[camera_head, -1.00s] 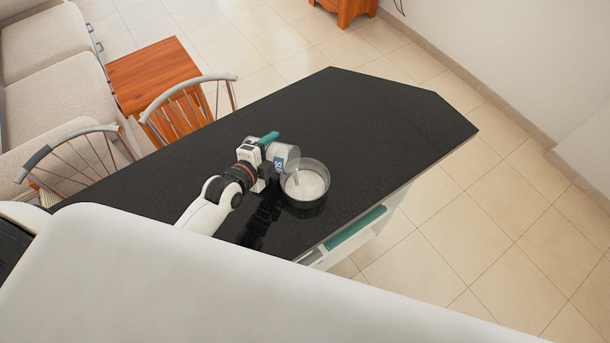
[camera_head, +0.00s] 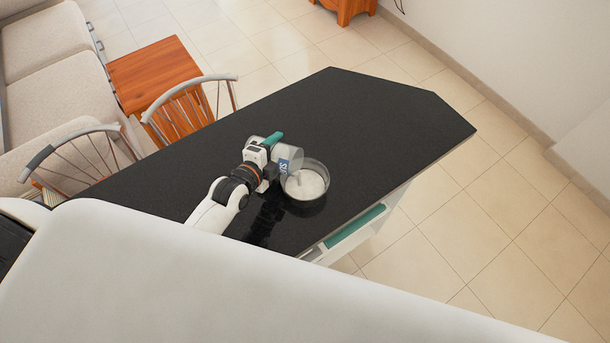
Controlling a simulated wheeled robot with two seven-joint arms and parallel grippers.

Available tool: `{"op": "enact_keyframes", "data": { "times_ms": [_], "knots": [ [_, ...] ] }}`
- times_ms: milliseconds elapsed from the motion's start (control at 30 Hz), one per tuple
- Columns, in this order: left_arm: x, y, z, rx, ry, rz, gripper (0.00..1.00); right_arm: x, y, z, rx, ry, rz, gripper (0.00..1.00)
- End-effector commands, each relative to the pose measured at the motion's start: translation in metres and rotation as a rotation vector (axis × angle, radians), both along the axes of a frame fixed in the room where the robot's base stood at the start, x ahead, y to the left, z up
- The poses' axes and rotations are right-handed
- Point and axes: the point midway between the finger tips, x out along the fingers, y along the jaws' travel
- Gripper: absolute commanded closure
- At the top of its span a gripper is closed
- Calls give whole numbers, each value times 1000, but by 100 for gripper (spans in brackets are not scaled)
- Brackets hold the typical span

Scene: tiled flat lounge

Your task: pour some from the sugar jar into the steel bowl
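The steel bowl (camera_head: 318,168) stands on the black counter (camera_head: 370,120) and holds white contents. My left gripper (camera_head: 271,172) is at the bowl's left side, shut on the sugar jar (camera_head: 291,153). The jar is clear with a blue and white label. It is tipped over on its side, and its right end is above the bowl's upper left rim. A pale streak (camera_head: 298,181) shows below the jar, inside the bowl. I cannot tell for sure if it is falling sugar. The gripper hides part of the jar. My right gripper is not in view.
Two grey-railed chairs (camera_head: 190,80) stand along the counter's far left edge, by a wooden side table (camera_head: 152,72) and a pale sofa (camera_head: 45,60). The counter's right part is clear. A teal item (camera_head: 355,227) shows below its front edge.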

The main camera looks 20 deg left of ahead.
Motion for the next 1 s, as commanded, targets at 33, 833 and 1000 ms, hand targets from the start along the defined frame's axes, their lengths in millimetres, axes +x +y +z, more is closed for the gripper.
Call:
{"op": "enact_keyframes", "data": {
  "times_ms": [33, 833, 1000],
  "knots": [
    [1, 0, 2, 4, -3, 0, 70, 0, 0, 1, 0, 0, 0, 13],
    [0, -1, 6, 60, -9, 1, 70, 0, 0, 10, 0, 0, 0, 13],
    [0, -2, 7, 72, -11, 1, 70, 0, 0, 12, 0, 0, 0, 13]
  ]
}}
